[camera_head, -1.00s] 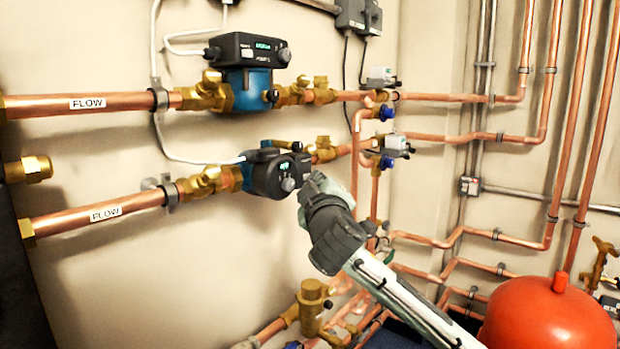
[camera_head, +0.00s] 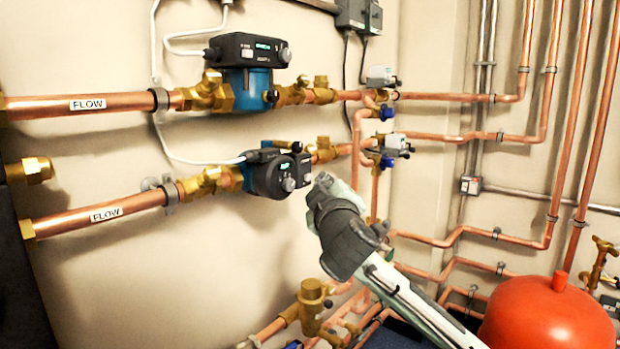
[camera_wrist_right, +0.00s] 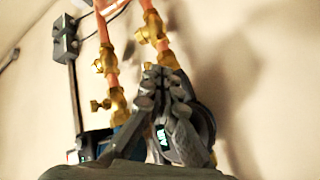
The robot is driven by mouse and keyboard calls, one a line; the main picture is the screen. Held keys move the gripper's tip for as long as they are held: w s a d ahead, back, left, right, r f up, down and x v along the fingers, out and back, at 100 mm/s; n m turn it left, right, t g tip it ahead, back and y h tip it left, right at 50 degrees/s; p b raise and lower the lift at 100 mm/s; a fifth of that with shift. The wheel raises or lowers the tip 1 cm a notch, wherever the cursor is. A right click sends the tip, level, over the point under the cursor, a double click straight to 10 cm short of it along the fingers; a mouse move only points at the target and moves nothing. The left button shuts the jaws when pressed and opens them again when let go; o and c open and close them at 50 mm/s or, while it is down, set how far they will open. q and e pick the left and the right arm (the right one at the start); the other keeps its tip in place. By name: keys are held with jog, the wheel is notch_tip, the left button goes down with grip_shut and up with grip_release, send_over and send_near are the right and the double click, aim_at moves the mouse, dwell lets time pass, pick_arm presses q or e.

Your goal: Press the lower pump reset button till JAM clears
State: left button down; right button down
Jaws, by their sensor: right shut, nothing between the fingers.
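The lower pump (camera_head: 262,178) is blue and black and sits in the lower FLOW pipe in the head view. Its black face carries a small lit green display (camera_head: 285,166) and a round grey knob or button (camera_head: 289,184); the display text is too small to read. My right gripper (camera_head: 322,182) is shut and empty, just right of the pump face with a small gap showing. In the right wrist view my right gripper's fingers (camera_wrist_right: 160,76) are together and partly cover the pump, whose lit display (camera_wrist_right: 162,138) shows between them. My left gripper is not in view.
The upper pump (camera_head: 247,75) has a similar lit display, above the lower one. Copper pipes and brass valves run along the wall. A grey-topped valve actuator (camera_head: 397,142) is up and right of my gripper. A red vessel (camera_head: 550,312) stands at lower right.

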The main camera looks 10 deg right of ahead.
pick_arm(q)
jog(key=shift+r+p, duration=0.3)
jog(key=shift+p, duration=0.05)
pick_arm(e)
jog(key=s+d, duration=0.1)
jog(key=s, duration=0.1)
jog(key=s+d, duration=0.2)
dwell(0.4)
